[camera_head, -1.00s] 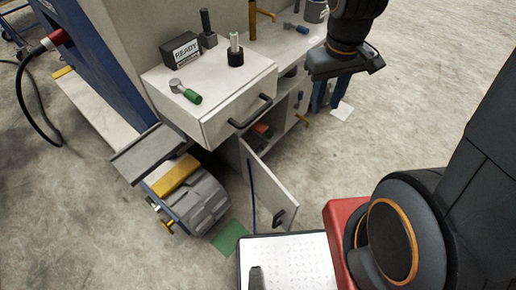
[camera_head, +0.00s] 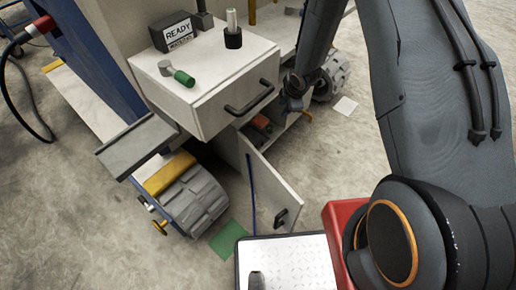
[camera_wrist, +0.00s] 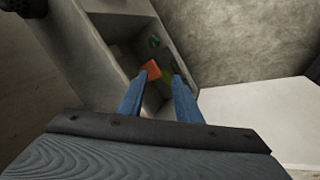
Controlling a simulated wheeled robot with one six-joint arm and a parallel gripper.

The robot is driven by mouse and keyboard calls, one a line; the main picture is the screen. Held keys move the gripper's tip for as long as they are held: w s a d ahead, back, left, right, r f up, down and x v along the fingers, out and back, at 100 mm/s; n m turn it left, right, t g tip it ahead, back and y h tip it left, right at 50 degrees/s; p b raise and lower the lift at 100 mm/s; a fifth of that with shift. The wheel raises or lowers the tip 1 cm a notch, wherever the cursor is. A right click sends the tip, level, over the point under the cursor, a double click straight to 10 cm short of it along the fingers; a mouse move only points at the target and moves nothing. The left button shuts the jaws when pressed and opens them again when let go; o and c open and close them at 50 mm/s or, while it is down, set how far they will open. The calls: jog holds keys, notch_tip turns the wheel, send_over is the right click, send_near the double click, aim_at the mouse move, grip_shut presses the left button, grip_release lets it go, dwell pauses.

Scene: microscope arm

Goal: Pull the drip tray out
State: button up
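A flat grey tray-like plate (camera_head: 137,146) sticks out at the cabinet's left, above a grey ribbed cylinder; I cannot tell for certain whether it is the drip tray. The white cabinet (camera_head: 192,108) has a shut drawer with a dark handle (camera_head: 249,97). Below it, a door (camera_head: 268,188) stands open. My gripper is by the open compartment at the cabinet's right side. In the wrist view, the blue fingers of my gripper (camera_wrist: 156,78) are apart, pointing into a compartment. An orange thing (camera_wrist: 151,69) shows beyond and between them; I see no contact.
A black READY box (camera_head: 173,31), a green-handled tool (camera_head: 182,76) and a black holder (camera_head: 233,38) stand or lie on the cabinet top. The grey ribbed cylinder (camera_head: 195,197) is on the floor side at left.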

jog(key=a+f+n+y+b, duration=0.2)
jog(key=a+f+n, duration=0.2)
jog(key=f, duration=0.8)
jog(key=n+y+b, duration=0.2)
jog(key=n, duration=0.2)
send_near(256, 147)
jog(key=b+x, duration=0.1)
jog(key=x, duration=0.6)
jog(key=shift+a+f, duration=0.2)
grip_shut()
